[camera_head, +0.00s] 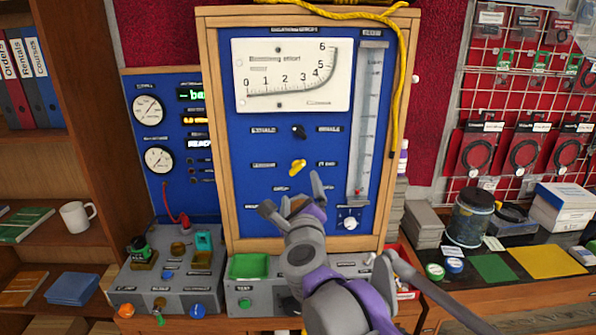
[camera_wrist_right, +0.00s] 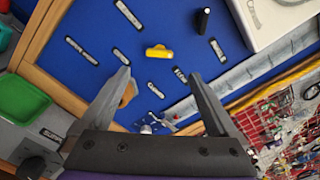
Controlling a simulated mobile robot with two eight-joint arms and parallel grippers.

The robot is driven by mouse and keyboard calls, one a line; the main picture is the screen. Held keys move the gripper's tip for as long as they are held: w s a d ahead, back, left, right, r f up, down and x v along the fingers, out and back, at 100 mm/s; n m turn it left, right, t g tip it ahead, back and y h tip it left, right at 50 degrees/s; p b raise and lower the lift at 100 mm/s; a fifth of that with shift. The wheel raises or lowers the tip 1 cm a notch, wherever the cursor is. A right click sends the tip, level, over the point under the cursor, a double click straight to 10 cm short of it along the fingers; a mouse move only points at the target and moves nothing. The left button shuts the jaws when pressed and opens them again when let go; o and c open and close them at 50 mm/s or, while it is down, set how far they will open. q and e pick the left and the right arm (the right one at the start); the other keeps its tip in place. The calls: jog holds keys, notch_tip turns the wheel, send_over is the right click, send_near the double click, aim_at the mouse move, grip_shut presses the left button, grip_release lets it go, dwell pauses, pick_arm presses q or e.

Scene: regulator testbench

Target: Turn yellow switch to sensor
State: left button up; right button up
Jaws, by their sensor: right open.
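The yellow switch (camera_head: 298,167) is on the blue panel below the large gauge, its handle slanting up to the right. In the right wrist view the yellow switch (camera_wrist_right: 158,52) lies beyond my fingertips and nothing touches it. Small labels surround it, too small to read surely. My right gripper (camera_head: 292,194) is open, just below the switch in the head view, and its fingers (camera_wrist_right: 158,76) are spread and apart from the switch. An orange-brown knob (camera_wrist_right: 129,93) shows partly behind one finger. My left gripper is not in view.
A black switch (camera_head: 299,131) sits above the yellow one. A clear vertical tube (camera_head: 369,110) and a white knob (camera_head: 349,223) are to the right. A wooden frame (camera_head: 216,130) borders the panel. A green tray (camera_head: 248,267) and grey control boxes (camera_head: 190,262) stand below.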

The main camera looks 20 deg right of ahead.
aim_at(298, 170)
jog(key=p+x, duration=0.1)
jog(key=x, duration=0.8)
jog(key=shift+w+d, duration=0.1)
jog(key=shift+w, duration=0.25)
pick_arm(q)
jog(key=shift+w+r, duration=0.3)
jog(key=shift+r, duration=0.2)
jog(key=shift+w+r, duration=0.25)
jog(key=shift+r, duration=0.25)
pick_arm(e)
jog(key=c, duration=1.4)
